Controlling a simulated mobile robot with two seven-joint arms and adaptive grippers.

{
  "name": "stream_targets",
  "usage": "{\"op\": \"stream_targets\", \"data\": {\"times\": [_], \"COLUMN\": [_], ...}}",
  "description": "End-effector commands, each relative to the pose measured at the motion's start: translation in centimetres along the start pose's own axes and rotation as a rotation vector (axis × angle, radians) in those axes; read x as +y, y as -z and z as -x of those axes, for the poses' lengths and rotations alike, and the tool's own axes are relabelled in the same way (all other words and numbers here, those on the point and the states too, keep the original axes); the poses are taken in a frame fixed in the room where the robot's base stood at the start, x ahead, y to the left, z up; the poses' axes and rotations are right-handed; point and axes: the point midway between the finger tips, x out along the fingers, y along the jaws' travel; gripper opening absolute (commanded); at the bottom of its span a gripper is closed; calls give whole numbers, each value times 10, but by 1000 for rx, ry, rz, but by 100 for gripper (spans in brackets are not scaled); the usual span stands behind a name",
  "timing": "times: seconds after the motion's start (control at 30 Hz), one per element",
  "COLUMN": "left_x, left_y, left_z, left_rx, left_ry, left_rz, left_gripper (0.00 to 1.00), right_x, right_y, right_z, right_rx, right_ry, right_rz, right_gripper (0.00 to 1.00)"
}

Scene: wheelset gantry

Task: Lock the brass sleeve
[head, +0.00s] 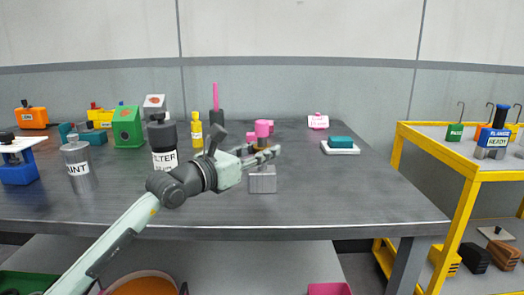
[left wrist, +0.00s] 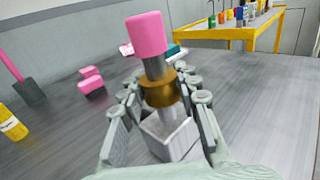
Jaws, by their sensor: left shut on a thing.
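The brass sleeve (left wrist: 161,90) sits around a grey post with a pink cap (left wrist: 147,33) in the left wrist view. The post rises from a grey block (left wrist: 172,139). My left gripper (head: 270,156) reaches in from the left. Its fingers lie on both sides of the sleeve and are shut on it. How the sleeve is turned on the post cannot be told. My right gripper is not in view.
A filter canister (head: 163,146), a yellow bottle (head: 197,131) and a pink rod in a dark base (head: 216,118) stand left of the block. A teal piece on a white tray (head: 341,148) lies to the right. The table's right part is clear; a yellow cart (head: 470,170) stands beyond.

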Motion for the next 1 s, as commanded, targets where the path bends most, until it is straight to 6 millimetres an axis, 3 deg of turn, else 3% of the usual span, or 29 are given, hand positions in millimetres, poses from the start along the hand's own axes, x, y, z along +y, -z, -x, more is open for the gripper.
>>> {"op": "stream_targets", "data": {"times": [0.1, 0.13, 0.3, 0.67, 0.77, 1.0], "left_x": [0, 0, 0, 0, 1, 0], "left_y": [8, 8, 6, 4, 5, 5], "left_z": [0, 0, 0, 5, 18, 69], "left_rx": [14, 15, 11, 8, 9, 11], "left_ry": [0, 0, 0, 0, -1, -1], "left_rz": [5, 5, 4, 3, 3, 3], "left_gripper": [0, 35, 54, 54, 54, 54], "right_x": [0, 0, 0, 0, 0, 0], "right_y": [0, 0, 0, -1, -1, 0], "right_z": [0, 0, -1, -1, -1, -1], "right_rx": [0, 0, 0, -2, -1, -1], "right_ry": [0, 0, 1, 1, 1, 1], "right_rz": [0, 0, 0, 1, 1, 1], "right_gripper": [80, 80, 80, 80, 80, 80]}}
